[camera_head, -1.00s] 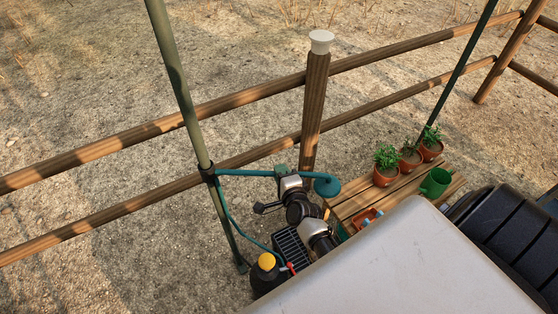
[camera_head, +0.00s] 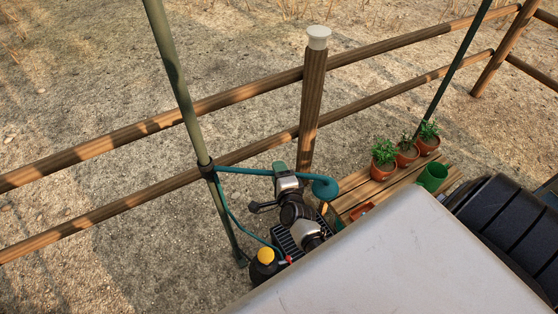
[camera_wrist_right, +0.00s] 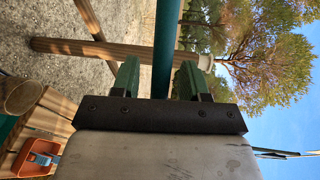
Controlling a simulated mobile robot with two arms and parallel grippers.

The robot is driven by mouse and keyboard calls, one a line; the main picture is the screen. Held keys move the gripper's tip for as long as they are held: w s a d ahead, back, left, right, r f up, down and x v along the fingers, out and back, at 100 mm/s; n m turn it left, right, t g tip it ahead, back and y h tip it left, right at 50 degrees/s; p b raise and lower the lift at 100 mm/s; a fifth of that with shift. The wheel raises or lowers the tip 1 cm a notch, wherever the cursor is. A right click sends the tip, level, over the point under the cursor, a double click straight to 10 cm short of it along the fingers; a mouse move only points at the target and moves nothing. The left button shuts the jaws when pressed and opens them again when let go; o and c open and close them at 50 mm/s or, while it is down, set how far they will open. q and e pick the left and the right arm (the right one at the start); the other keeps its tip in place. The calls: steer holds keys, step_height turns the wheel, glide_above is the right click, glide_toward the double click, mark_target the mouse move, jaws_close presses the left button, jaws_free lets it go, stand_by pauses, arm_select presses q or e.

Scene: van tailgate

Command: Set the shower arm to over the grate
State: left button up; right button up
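The teal shower arm (camera_head: 243,171) reaches right from a clamp on the green pole (camera_head: 188,105). Its round shower head (camera_head: 325,188) hangs to the right of my right gripper. The dark slatted grate (camera_head: 286,244) lies on the ground below, partly hidden by my right arm. My right gripper (camera_head: 279,166) is at the shower arm, near the head. In the wrist view, its green fingers (camera_wrist_right: 157,80) stand apart on either side of the teal tube (camera_wrist_right: 166,45). A gap shows beside the left finger; contact on the other side is unclear. My left gripper is out of view.
A black container with a yellow cap (camera_head: 265,256) stands beside the grate. A wooden bench (camera_head: 352,196) holds potted plants (camera_head: 384,170) and a green can (camera_head: 433,177). A rail fence (camera_head: 110,137) runs behind. A pale panel (camera_head: 400,255) fills the foreground.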

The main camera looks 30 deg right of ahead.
steer(key=p+v, duration=0.3)
steer(key=v, duration=0.8)
steer(key=shift+p, duration=0.35)
steer(key=shift+w, duration=0.1)
